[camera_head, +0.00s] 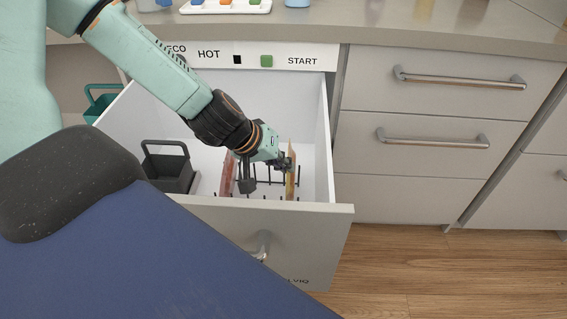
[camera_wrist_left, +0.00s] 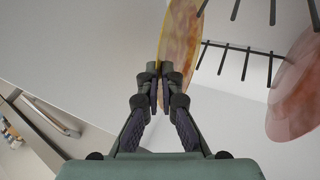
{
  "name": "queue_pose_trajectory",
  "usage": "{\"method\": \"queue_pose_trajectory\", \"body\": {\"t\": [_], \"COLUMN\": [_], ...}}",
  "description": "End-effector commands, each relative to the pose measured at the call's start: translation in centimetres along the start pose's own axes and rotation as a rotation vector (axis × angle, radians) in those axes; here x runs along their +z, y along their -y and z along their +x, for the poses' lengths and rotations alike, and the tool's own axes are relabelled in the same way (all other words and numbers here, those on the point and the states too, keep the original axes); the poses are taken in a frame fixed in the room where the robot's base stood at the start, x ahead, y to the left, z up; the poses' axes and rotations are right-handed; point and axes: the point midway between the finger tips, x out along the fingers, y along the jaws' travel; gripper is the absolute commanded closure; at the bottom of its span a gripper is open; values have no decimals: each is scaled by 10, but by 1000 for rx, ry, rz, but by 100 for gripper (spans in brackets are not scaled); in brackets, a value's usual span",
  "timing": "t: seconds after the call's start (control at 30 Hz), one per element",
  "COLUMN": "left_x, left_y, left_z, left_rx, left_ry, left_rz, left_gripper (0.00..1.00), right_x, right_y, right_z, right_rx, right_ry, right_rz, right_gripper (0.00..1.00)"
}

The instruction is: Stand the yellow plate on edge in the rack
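The yellow plate (camera_head: 291,172) is upright, seen nearly edge-on, at the right end of the black-pinned rack (camera_head: 262,181) inside the open drawer. My left gripper (camera_head: 284,163) reaches down from the upper left to its upper edge. In the left wrist view, the fingertips (camera_wrist_left: 159,71) close on the rim of the yellow plate (camera_wrist_left: 180,42), which has reddish blotches on its face. The rack's pins (camera_wrist_left: 243,48) show beside it. Whether the plate's lower edge rests on the rack cannot be told. My right gripper is not in view.
A reddish plate (camera_head: 228,174) stands at the rack's left; it also shows in the wrist view (camera_wrist_left: 296,90). A dark caddy (camera_head: 170,169) sits left in the drawer. The drawer front (camera_head: 310,225) is near; closed drawers (camera_head: 430,140) are at right.

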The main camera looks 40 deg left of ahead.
Motion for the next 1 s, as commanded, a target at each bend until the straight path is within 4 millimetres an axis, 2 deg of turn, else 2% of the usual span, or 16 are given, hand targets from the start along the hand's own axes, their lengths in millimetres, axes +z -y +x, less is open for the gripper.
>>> {"method": "queue_pose_trajectory", "body": {"t": [0.17, 0.53, 1.0], "left_x": [2, 2, -2], "left_y": [2, 2, 0], "left_z": [5, 4, -1], "left_rx": [0, 0, -1], "left_ry": [-1, 0, -4], "left_rz": [2, 0, -3], "left_gripper": [100, 68, 68], "right_x": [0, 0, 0], "right_y": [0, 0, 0], "right_z": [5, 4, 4], "right_rx": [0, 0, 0], "right_ry": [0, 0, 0], "right_rz": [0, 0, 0], "right_gripper": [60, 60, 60]}}
